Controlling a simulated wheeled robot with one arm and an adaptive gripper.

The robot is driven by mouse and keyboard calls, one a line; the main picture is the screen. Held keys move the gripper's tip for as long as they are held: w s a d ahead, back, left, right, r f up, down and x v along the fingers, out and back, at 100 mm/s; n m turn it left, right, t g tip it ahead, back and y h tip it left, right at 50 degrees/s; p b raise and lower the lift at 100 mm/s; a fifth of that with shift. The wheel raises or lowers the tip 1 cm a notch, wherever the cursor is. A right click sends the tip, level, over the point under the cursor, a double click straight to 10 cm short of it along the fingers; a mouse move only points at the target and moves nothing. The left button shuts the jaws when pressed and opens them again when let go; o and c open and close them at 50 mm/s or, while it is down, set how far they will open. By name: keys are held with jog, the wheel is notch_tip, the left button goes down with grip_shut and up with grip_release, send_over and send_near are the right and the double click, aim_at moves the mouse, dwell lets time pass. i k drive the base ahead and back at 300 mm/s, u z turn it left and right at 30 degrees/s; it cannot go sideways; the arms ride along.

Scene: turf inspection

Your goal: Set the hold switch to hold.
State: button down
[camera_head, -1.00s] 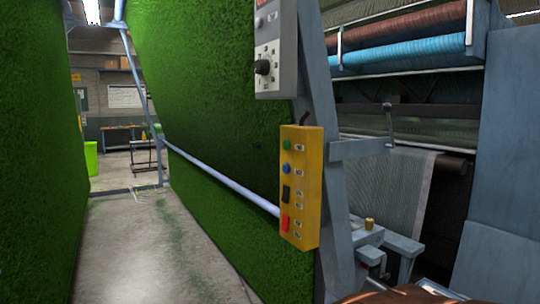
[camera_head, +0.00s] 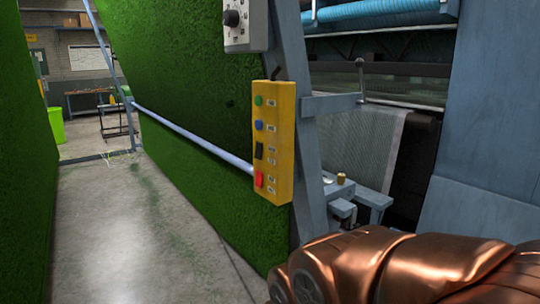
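A yellow control box (camera_head: 284,142) hangs on the blue-grey machine frame near the middle of the head view. On its face, from top to bottom, are a green button (camera_head: 258,101), a blue button (camera_head: 258,126), a black rocker switch (camera_head: 258,151) and a red switch (camera_head: 259,179). Small labels sit beside them but are too small to read, so I cannot tell which is the hold switch or its setting. My copper-coloured arm fills the lower right, below and right of the box. My gripper is not in view.
A grey panel with a black knob (camera_head: 231,18) is above the box. Green turf (camera_head: 195,75) hangs behind, with a pale rail (camera_head: 190,136) across it. Blue-grey machine parts (camera_head: 475,140) stand at right. The concrete aisle (camera_head: 120,240) at left is clear.

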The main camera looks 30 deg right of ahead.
aim_at(259, 174)
jog(key=z, duration=1.5)
jog(key=k, duration=0.95)
jog(key=u, duration=1.9)
jog(key=i, duration=0.5)
